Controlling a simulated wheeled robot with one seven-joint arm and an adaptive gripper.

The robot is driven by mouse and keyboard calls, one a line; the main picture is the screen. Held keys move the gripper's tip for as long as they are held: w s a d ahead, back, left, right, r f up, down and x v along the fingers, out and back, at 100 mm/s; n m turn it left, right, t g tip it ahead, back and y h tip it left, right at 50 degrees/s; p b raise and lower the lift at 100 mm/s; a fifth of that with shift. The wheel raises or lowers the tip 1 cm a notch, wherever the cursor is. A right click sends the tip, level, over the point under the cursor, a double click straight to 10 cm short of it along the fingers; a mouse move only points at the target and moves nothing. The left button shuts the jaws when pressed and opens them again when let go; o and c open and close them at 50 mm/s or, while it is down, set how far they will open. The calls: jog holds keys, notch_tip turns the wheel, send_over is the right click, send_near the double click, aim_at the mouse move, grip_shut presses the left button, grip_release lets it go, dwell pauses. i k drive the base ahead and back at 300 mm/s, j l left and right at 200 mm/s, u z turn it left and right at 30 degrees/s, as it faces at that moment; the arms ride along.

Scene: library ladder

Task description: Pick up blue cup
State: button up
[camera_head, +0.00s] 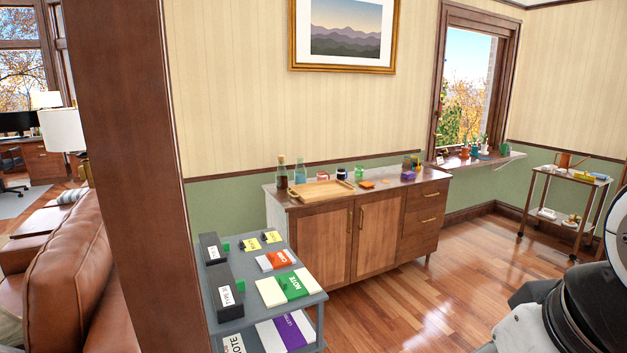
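A small bluish item (359,173) stands on top of the wooden cabinet (325,246), near the back of the top. It may be the blue cup, but it is too small to tell for sure. A dark jar-like item (341,174) is just left of it. Part of my arm shows at the lower right edge, across the floor from the cabinet. My gripper's fingers do not show.
The cabinet top also bears a wooden tray (322,190), bottles (282,172) and an orange item (367,184). A grey shelf cart (262,309) with books and a brown post (130,150) stand in front at left. A trolley (565,187) is at right. Floor before the cabinet is clear.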

aim_at(342, 172)
jog(key=i+l+z, duration=0.35)
jog(key=i+z, duration=0.65)
jog(key=i, duration=0.2)
jog(key=i+l+z, duration=0.1)
jog(key=i+z, duration=0.15)
jog(key=i, duration=1.05)
jog(key=i+j+u, duration=0.1)
jog(key=i+u, duration=0.5)
jog(key=u, duration=0.2)
jog(key=i+l+u, duration=0.15)
jog(key=i+u, duration=0.15)
jog(key=u, duration=0.15)
jog(key=i+j+u, duration=0.25)
jog(key=i+u, duration=1.1)
jog(key=i+j, duration=0.1)
jog(key=i, duration=0.3)
jog(key=i+j+z, duration=0.1)
jog(key=i, duration=0.25)
